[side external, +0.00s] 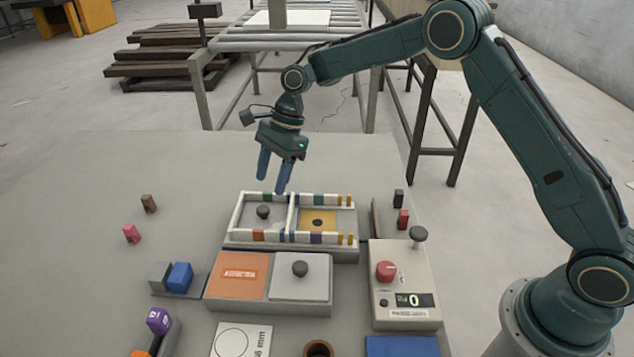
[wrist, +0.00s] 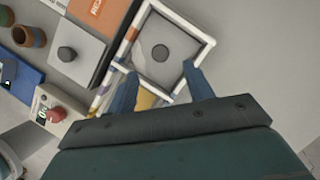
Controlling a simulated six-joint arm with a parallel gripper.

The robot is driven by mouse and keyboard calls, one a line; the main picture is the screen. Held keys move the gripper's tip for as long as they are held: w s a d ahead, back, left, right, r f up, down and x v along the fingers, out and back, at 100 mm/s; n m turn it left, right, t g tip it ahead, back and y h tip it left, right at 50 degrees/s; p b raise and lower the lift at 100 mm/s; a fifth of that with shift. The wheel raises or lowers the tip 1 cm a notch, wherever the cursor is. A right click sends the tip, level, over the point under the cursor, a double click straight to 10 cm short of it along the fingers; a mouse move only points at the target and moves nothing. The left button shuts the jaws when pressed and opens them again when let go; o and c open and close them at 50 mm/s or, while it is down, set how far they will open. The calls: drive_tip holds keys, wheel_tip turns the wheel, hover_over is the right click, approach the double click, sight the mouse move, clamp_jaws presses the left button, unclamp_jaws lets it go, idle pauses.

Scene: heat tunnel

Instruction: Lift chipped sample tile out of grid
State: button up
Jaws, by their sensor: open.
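A white-framed grid (side external: 326,238) with coloured blocks along its rails has two compartments. The left one holds a grey panel with a dark round knob (side external: 263,212); the knob also shows in the wrist view (wrist: 160,52). The right one holds a yellow square with a dark round centre (side external: 318,222), partly hidden by my gripper in the wrist view. My gripper (side external: 272,185) is open and empty, above the back of the left compartment, fingers pointing down. Its blue fingers frame the knob compartment's near side in the wrist view (wrist: 160,70).
In front of the grid is a box with an orange panel (side external: 238,273) and a grey knobbed lid (side external: 300,276). A control box with a red knob (side external: 386,271) stands right. Blue and grey blocks (side external: 174,278) lie left. The table behind and left is mostly clear.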

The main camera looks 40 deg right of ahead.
sight(263, 208)
drive_tip(key=shift+x, duration=0.8)
drive_tip(key=shift+x, duration=2.55)
clamp_jaws()
wheel_tip(263, 208, up, 10)
drive_tip(key=shift+a, duration=0.1)
